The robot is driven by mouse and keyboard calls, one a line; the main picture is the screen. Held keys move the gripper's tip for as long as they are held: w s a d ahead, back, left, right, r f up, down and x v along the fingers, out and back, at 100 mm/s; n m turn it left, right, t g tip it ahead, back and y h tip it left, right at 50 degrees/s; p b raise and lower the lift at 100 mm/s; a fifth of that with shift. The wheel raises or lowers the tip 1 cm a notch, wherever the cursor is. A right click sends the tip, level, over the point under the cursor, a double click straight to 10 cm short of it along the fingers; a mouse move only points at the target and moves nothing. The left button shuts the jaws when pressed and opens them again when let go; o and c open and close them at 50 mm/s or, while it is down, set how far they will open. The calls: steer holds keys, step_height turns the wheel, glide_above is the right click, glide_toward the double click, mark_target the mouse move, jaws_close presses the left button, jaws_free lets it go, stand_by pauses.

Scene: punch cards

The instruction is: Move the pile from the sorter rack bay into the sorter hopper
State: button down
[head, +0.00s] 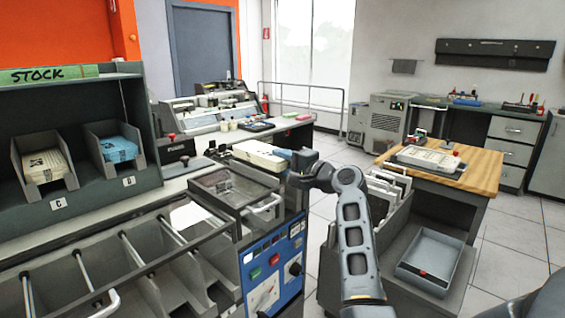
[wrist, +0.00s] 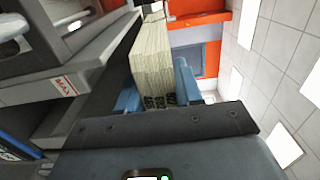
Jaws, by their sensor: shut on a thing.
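My gripper (head: 290,156) is shut on a thick pile of cream punch cards (head: 258,155). In the wrist view the pile (wrist: 153,68) stands between the two blue fingers (wrist: 155,90), with dark print along its near edge. The pile is at the far end of the sorter (head: 272,258), beyond a clear-lidded box (head: 232,186) with a handle. In the wrist view a grey-walled part with a red MAX label (wrist: 64,85) is beside the pile. I cannot tell whether they touch. The sorter's rack bays (head: 150,297) lie in front, under rods; those visible look empty.
A STOCK shelf (head: 100,185) at left holds a cream pile (head: 44,166) and a blue pile (head: 118,149) in trays. A wooden-topped table (head: 475,170) stands at right, with a blue-grey tray (head: 430,255) below it. Floor (head: 520,235) is free farther right.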

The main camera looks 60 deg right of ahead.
stand_by(0.3)
steer(key=shift+f+b, duration=0.8)
steer(key=shift+f, duration=0.3)
steer(key=shift+f+b, duration=0.4)
steer(key=shift+f, duration=0.15)
steer(key=shift+f, duration=0.15)
steer(key=shift+f+b, duration=0.4)
steer(key=shift+f, duration=0.05)
steer(key=shift+f+b, duration=0.4)
steer(key=shift+f, duration=0.2)
steer(key=shift+f, duration=0.15)
